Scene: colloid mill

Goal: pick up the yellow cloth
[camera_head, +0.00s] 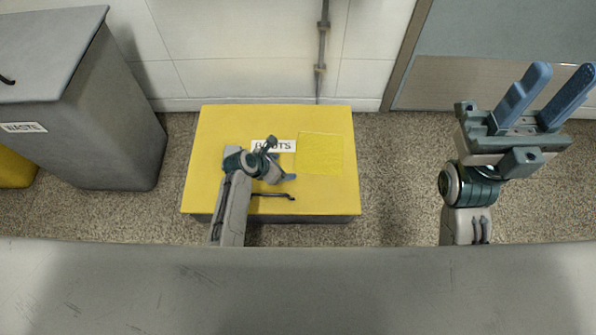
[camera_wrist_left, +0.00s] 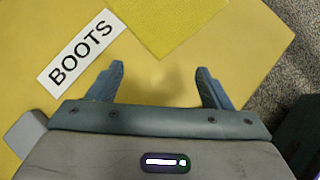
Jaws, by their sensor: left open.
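The yellow cloth (camera_head: 320,153) lies flat on the yellow lid of the boots box (camera_head: 225,120), right of its label. In the left wrist view the cloth (camera_wrist_left: 165,18) shows at the top, partly cut off by the frame edge. My left gripper (camera_head: 281,160) is over the lid, just left of the cloth. In the wrist view its two fingers (camera_wrist_left: 160,82) are spread with nothing between them, and the cloth lies beyond the tips. My right gripper (camera_head: 545,95) is raised at the right with its blue fingers apart and empty.
The white BOOTS label (camera_head: 273,145) and a dark handle (camera_head: 272,196) are on the lid. A grey waste bin (camera_head: 115,120) stands at the left. A grey surface edge (camera_head: 300,250) runs along the front. Speckled floor (camera_head: 395,170) is clear right of the box.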

